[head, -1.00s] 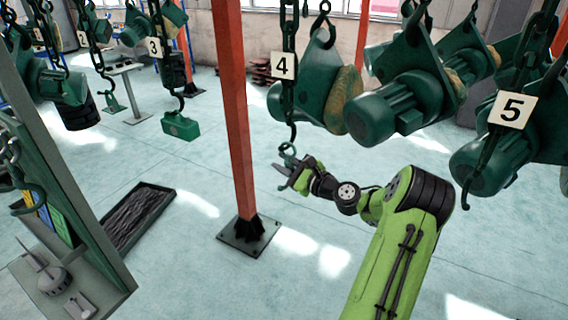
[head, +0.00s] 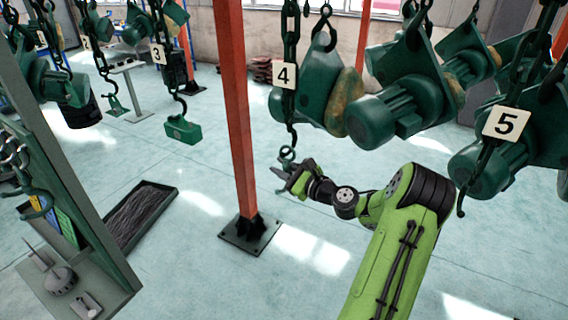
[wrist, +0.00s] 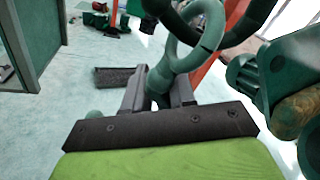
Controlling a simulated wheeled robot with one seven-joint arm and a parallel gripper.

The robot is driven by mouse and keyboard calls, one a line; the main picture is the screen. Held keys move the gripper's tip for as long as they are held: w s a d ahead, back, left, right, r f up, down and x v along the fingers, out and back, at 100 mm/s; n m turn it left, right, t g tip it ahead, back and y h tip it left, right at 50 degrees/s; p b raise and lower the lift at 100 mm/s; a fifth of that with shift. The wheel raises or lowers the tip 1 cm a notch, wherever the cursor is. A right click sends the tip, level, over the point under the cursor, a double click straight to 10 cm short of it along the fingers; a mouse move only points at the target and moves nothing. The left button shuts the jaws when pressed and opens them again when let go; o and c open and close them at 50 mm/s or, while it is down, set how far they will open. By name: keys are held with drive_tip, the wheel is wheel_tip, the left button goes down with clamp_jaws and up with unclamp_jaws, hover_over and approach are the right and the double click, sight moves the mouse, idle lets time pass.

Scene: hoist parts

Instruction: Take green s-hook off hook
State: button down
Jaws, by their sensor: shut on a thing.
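The green s-hook (head: 287,156) is at the bottom of the chain marked 4. My gripper (head: 284,176) is just under the chain's end. In the wrist view the s-hook (wrist: 172,68) stands upright, with its lower shank between the jaws of my gripper (wrist: 160,98), which are shut on it. Its round upper loop overlaps the dark curved hook (wrist: 243,32) of the chain. The hook (head: 290,142) also shows small in the head view. I cannot tell whether the two touch.
A red post (head: 237,130) stands left of the gripper. Green motor hoists (head: 390,110) hang to the right, and the chain marked 5 (head: 507,122) hangs nearer. A green bench panel (head: 85,190) is at the left. A black tray (head: 140,215) lies on the floor.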

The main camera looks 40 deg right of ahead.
drive_tip(key=shift+s+a+r, duration=0.1)
drive_tip(key=shift+a, duration=0.15)
drive_tip(key=shift+s+a+r+m+p, duration=0.15)
drive_tip(key=shift+a+m+p, duration=0.15)
drive_tip(key=shift+a, duration=0.1)
drive_tip(key=shift+s+a+r+m+p, duration=0.1)
drive_tip(key=shift+a+r+m+p, duration=0.1)
drive_tip(key=shift+a+m, duration=0.15)
drive_tip(key=shift+f+g, duration=0.1)
drive_tip(key=shift+g, duration=0.2)
drive_tip(key=shift+s+a+r, duration=0.25)
drive_tip(key=shift+a+r, duration=0.15)
drive_tip(key=shift+a, duration=0.25)
